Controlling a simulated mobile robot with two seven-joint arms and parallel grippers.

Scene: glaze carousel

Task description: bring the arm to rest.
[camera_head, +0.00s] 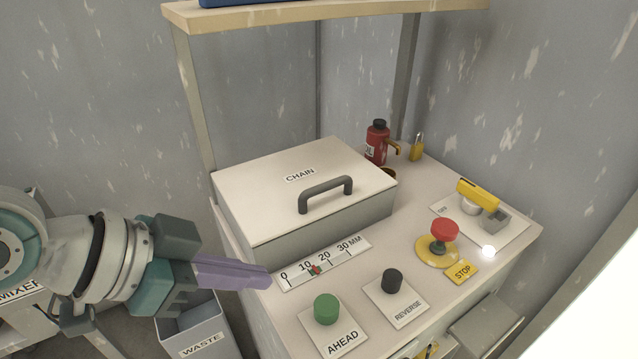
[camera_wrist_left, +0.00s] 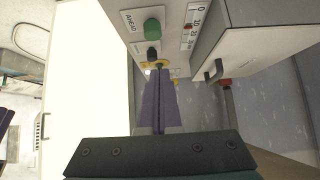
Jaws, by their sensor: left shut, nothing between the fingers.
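My left gripper (camera_head: 268,279) comes in from the left in the head view, its purple fingers together with nothing between them. Its fingertips are at the left edge of the control bench (camera_head: 283,318), just left of the scale strip's 0 end. In the left wrist view the shut fingers (camera_wrist_left: 160,85) point toward the bench top with the green AHEAD button and the scale in view. My right gripper is not recognisable in either view.
The bench holds a CHAIN box (camera_head: 270,205), a scale (camera_head: 325,262), a green AHEAD button (camera_head: 326,309), a black REVERSE button (camera_head: 392,280), a red stop button (camera_head: 445,231), a yellow-handled switch (camera_head: 478,193) and an oil can (camera_head: 377,142). A WASTE bin (camera_head: 205,335) stands below my left gripper.

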